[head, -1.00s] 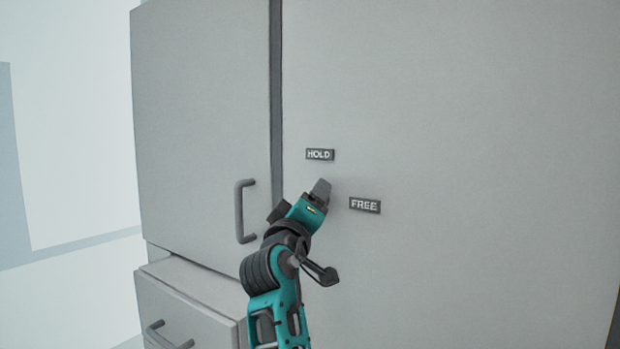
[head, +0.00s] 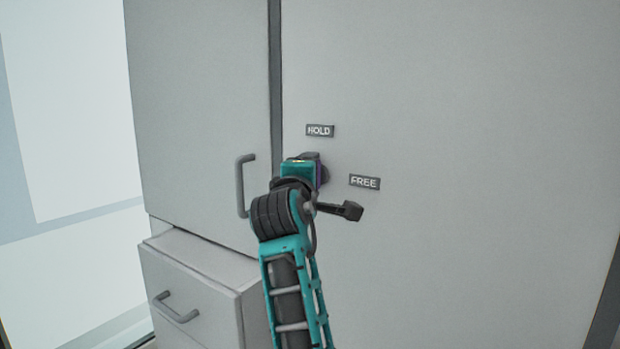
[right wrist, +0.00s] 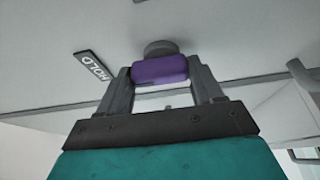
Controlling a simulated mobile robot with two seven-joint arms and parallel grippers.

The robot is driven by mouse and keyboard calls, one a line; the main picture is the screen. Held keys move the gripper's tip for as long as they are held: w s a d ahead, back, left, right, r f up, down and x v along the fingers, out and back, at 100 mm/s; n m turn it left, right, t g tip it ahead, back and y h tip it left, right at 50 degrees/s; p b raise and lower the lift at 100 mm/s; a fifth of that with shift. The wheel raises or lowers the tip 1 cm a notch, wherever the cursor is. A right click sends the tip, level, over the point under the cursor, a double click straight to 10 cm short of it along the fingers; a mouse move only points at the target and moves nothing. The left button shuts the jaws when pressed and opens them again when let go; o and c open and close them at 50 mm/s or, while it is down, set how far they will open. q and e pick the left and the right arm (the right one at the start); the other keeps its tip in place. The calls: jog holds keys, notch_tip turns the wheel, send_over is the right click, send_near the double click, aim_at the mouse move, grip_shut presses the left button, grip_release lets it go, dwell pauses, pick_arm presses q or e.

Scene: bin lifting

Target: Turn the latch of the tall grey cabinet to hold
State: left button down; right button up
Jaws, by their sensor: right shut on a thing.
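The tall grey cabinet (head: 450,100) fills most of the head view. Its door carries a HOLD label (head: 320,130) above and a FREE label (head: 364,182) to the lower right. The latch shows in the right wrist view as a purple handle (right wrist: 160,70) on a round grey base; in the head view it is mostly hidden behind my gripper. My right gripper (head: 314,168) is at the latch, between the two labels. In the right wrist view its fingers (right wrist: 162,82) are shut on the purple handle, one on each side. The HOLD label there lies left of the handle. My left gripper is not in view.
A narrower cabinet door with a bar handle (head: 243,186) stands close on the left of my arm. Below it a drawer unit (head: 195,290) with its own handle (head: 174,308) juts forward. The door surface to the right is clear.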

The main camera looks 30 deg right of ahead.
dwell(0.5)
jog(key=o, duration=1)
jog(key=shift+o, duration=0.2)
jog(key=b+v, duration=0.1)
jog(key=v, duration=1.2)
jog(key=shift+r, duration=0.1)
